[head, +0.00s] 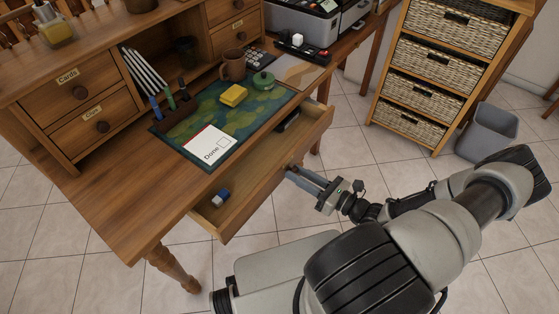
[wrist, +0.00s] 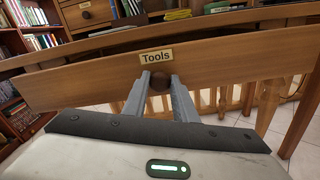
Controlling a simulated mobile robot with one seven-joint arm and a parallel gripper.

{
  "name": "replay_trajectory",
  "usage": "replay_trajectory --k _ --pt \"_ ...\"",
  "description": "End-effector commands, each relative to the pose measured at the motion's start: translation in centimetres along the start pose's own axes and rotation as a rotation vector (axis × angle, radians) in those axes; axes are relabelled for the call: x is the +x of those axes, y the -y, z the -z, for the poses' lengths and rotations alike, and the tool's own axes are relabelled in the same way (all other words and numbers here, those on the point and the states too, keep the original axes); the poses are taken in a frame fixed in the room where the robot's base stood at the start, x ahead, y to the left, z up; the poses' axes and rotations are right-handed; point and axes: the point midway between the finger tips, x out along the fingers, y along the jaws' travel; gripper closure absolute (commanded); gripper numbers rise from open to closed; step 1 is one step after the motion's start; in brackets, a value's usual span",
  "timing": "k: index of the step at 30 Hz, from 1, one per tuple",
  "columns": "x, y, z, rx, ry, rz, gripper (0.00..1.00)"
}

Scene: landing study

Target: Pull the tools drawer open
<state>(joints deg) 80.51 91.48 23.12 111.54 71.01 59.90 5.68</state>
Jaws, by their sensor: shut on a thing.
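The tools drawer (head: 262,179) stands pulled out from under the desktop in the head view. Its front bears a "Tools" label (wrist: 157,57) in the wrist view. A round dark wooden knob (wrist: 160,82) sits just below the label. My gripper (head: 294,172) is at the drawer front in the head view. In the wrist view its two fingers (wrist: 160,84) stand on either side of the knob and are shut on it. Inside the drawer are a small blue and white item (head: 221,196) and a dark item (head: 289,121).
A basket unit (head: 437,97) and a grey bin (head: 487,132) stand right. Tiled floor is clear before the desk.

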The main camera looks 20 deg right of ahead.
Motion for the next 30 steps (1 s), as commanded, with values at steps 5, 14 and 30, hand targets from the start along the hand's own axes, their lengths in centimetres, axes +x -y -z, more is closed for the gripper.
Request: replay_trajectory --k 5,14,30 --pt "-4.7 0.1 0.0 -0.001 -0.001 0.002 1.00" --pt "-9.8 0.0 0.0 0.000 0.002 0.000 1.00" --pt "-11.7 0.0 -0.1 -0.002 0.004 -0.002 1.00"
